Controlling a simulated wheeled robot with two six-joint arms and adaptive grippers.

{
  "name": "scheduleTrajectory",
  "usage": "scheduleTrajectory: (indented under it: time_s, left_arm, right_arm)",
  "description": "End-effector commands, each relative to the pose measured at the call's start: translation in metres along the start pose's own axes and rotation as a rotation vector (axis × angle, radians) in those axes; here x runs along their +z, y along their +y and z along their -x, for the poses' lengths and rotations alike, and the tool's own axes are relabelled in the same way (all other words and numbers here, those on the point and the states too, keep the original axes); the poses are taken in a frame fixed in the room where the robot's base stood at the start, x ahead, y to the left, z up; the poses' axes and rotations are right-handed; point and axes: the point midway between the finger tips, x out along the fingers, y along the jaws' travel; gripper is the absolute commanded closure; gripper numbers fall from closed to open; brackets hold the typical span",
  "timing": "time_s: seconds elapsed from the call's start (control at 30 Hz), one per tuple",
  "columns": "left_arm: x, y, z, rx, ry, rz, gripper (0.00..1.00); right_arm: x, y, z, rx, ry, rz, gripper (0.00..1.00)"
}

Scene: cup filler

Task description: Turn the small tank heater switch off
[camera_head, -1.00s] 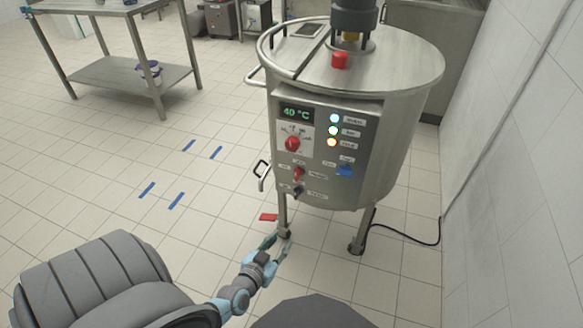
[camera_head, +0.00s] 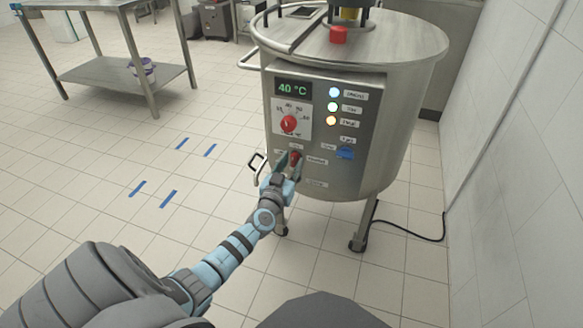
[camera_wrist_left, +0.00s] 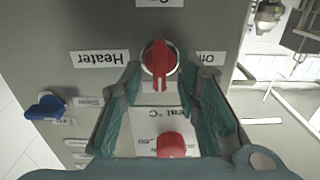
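The tank (camera_head: 420,120) is a steel vessel on legs with a control panel. Its small red heater switch (camera_head: 296,157) is on the lower left of the panel. In the left wrist view, which is upside down, the red switch (camera_wrist_left: 160,62) sits beside the "Heater" label (camera_wrist_left: 100,58), its handle upright in the picture. My left gripper (camera_head: 287,158) is at the panel, open, its fingertips on either side of the switch in the left wrist view (camera_wrist_left: 170,75). I cannot tell whether they touch it. My right gripper is not in view.
Above the switch are the red temperature dial (camera_head: 289,124), the 40 °C display (camera_head: 293,88) and three lit lamps. A blue switch (camera_head: 345,153) is to the right. A side handle (camera_head: 257,167) is left of the panel. A steel table (camera_head: 110,73) stands far left.

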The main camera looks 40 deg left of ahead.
Motion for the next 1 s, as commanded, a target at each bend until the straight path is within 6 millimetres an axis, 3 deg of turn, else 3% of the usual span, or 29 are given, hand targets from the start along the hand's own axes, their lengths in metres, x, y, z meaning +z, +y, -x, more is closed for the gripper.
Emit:
scheduleTrajectory:
  time_s: [0.13, 0.33, 0.77, 1.0]
  left_arm:
    - [-0.0007, 0.0002, 0.0002, 0.001, 0.0, 0.0, 0.7]
    - [-0.0005, 0.0005, 0.0003, 0.001, 0.0, 0.0, 1.0]
    - [-0.0004, 0.0004, 0.0006, 0.001, -0.001, 0.036, 1.0]
    - [-0.0007, -0.0002, 0.0007, 0.001, -0.001, 0.161, 1.0]
  right_arm:
    - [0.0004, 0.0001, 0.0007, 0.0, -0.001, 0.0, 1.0]
    - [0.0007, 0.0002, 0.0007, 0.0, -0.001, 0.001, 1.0]
    - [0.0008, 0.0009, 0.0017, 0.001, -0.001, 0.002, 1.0]
    - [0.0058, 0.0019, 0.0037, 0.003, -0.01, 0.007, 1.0]
